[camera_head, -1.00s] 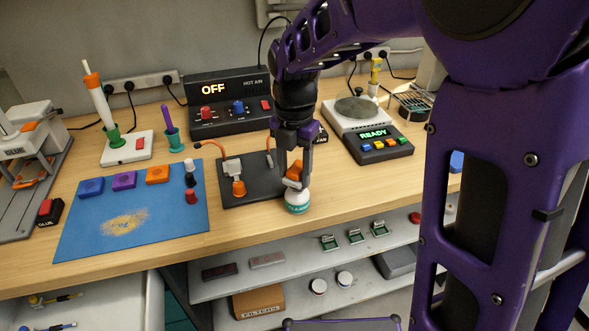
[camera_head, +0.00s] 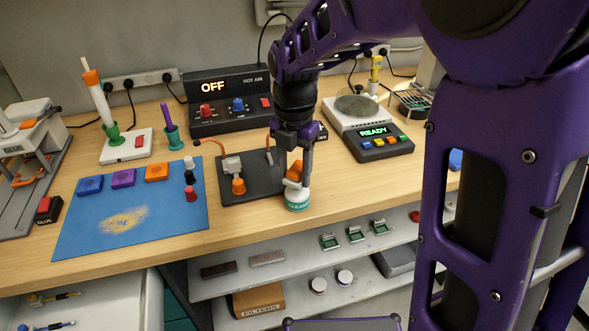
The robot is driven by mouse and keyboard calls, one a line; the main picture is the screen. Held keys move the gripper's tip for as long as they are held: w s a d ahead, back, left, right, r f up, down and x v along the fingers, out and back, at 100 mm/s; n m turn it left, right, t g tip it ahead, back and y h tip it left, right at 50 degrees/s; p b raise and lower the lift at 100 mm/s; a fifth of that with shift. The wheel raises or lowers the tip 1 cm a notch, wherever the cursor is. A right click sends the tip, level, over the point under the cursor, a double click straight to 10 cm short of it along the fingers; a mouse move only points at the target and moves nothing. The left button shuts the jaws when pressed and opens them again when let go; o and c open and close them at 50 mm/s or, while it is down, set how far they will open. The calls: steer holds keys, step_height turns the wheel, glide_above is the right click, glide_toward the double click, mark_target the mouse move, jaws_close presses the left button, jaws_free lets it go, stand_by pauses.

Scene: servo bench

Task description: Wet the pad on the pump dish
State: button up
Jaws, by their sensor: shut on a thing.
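A white pump dish (camera_head: 297,200) with a green label, partly readable as "CLEAN", stands near the front edge of the bench. My gripper (camera_head: 294,178) points down right above it. It is shut on an orange pad (camera_head: 294,172) with a pale underside. The pad is at the top of the dish; I cannot tell whether it presses on it. The dish's top is largely hidden by the pad and fingers.
A blue mat (camera_head: 130,215) with coloured blocks and yellow dust is further left. A READY scale (camera_head: 370,125) stands behind right. The wood to the dish's right is clear.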

mark_target(294, 171)
steer(key=shift+f, duration=0.55)
stand_by(0.8)
steer(key=shift+r+p, duration=2.5)
steer(key=shift+r, duration=1.1)
steer(key=shift+f, duration=0.1)
